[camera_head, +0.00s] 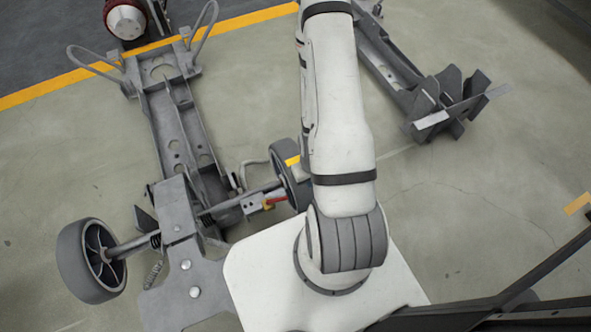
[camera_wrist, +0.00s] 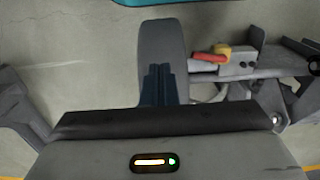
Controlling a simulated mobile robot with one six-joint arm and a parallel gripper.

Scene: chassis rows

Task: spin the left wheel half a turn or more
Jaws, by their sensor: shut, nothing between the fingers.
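One grey wheel with a spoked hub (camera_head: 91,262) stands upright at the left end of the axle in the head view. A second grey wheel (camera_head: 290,188), with a yellow mark near its top, is at the axle's right end, partly hidden by my arm. In the wrist view this second wheel (camera_wrist: 162,40) shows edge-on beside a red and yellow part. My gripper (camera_wrist: 158,72) is shut and empty, its dark fingertips in front of the wheel's tread. I cannot tell if they touch it. The head view hides my gripper behind my arm.
The grey chassis frame (camera_head: 171,118) runs up from the axle (camera_head: 240,199). Another frame (camera_head: 445,108) lies at the upper right. A red and white part (camera_head: 126,20) is at the top left. A teal edge (camera_wrist: 170,2) shows atop the wrist view.

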